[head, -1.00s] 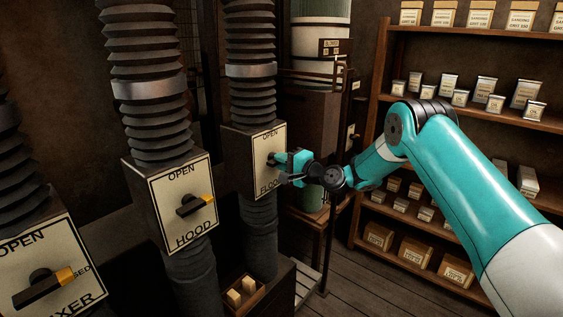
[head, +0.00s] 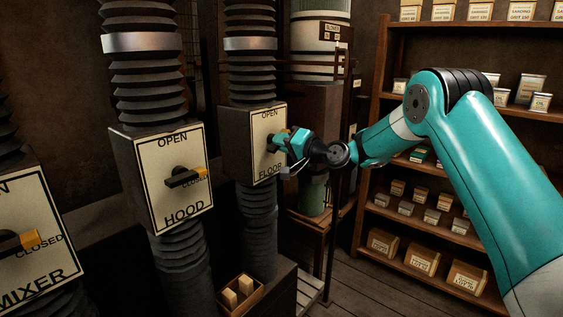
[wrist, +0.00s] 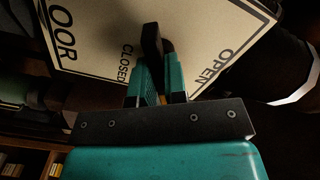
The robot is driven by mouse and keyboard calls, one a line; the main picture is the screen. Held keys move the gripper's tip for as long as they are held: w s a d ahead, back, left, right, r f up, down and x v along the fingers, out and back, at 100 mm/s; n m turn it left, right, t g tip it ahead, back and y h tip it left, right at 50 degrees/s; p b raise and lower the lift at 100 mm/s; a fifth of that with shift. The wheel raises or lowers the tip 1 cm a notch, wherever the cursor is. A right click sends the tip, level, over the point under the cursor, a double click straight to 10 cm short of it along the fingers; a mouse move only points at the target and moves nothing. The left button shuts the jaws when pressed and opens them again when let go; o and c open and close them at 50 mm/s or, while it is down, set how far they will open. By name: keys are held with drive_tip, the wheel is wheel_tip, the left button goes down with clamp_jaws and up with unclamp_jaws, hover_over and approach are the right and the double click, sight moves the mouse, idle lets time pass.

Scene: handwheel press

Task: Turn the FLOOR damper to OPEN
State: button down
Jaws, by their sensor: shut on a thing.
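The FLOOR damper panel (head: 257,158) is a cream plate on a dark box, with OPEN at its top and FLOOR at its bottom. My gripper (head: 279,140) is at the middle of this panel and hides most of its handle in the head view. In the wrist view the dark handle (wrist: 151,42) stands out from the plate (wrist: 95,22). My gripper's two teal fingers (wrist: 161,88) are shut on it, with a bit of orange between them. The handle's gripped end appears to lie between the words CLOSED and OPEN.
The HOOD damper (head: 160,195) and MIXER damper (head: 35,265) stand to the left, both handles pointing toward CLOSED. Ribbed ducts rise above the boxes. A small wooden box (head: 233,305) sits below. Shelves (head: 400,255) with cartons stand behind my arm on the right.

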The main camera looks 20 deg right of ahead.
drive_tip(key=n+b, duration=0.2)
drive_tip(key=b, duration=0.1)
drive_tip(key=f+n+b, duration=0.1)
drive_tip(key=b, duration=0.2)
drive_tip(key=shift+n, duration=0.4)
drive_tip(key=n+b, duration=0.3)
drive_tip(key=b, duration=0.3)
drive_tip(key=shift+n, duration=0.3)
drive_tip(key=n+b, duration=0.1)
drive_tip(key=b, duration=0.1)
drive_tip(key=n+b, duration=0.2)
drive_tip(key=shift+r+b, duration=0.3)
drive_tip(key=shift+r+n+b, duration=0.1)
drive_tip(key=shift+n+b, duration=0.35)
drive_tip(key=shift+n, duration=0.15)
drive_tip(key=shift+r, duration=0.1)
drive_tip(key=c, duration=1.2)
unclamp_jaws()
drive_tip(key=shift+o, duration=0.2)
